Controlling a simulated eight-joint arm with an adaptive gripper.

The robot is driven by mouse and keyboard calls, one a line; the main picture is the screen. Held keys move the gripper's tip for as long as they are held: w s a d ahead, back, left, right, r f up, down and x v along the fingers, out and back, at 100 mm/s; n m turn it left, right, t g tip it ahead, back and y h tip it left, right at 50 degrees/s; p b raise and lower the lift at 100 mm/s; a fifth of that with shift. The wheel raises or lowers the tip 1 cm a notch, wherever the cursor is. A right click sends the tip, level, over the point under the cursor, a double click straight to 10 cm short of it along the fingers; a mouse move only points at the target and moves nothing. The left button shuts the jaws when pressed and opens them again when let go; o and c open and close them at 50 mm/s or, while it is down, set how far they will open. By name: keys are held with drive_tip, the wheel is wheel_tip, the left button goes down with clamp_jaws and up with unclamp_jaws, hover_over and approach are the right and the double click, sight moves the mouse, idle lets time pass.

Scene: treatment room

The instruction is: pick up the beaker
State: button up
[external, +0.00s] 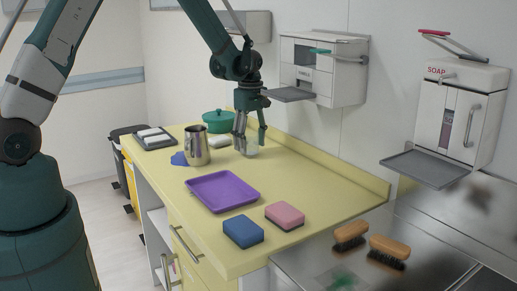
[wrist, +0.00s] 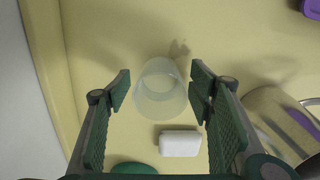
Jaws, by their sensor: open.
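The beaker (external: 251,151) is a small translucent, whitish cup on the yellow counter near the wall, partly hidden by my gripper in the external view. My gripper (external: 251,143) points down over it with its fingers apart. In the wrist view the beaker (wrist: 160,95) lies between the two open green-padded fingers of my gripper (wrist: 161,82). A gap shows on each side, so neither finger appears to touch it. The beaker seems upright on the counter.
A metal pitcher (external: 196,146) stands left of my gripper. A white block (wrist: 180,143) and a green pot (external: 218,121) are close behind. A purple tray (external: 222,191), blue sponge (external: 243,231) and pink sponge (external: 285,215) lie nearer the camera. The wall is close on the right.

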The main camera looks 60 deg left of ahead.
idle(0.5)
drive_tip(key=c, duration=1.1)
drive_tip(key=shift+r, duration=0.2)
drive_tip(key=shift+r, duration=4.75)
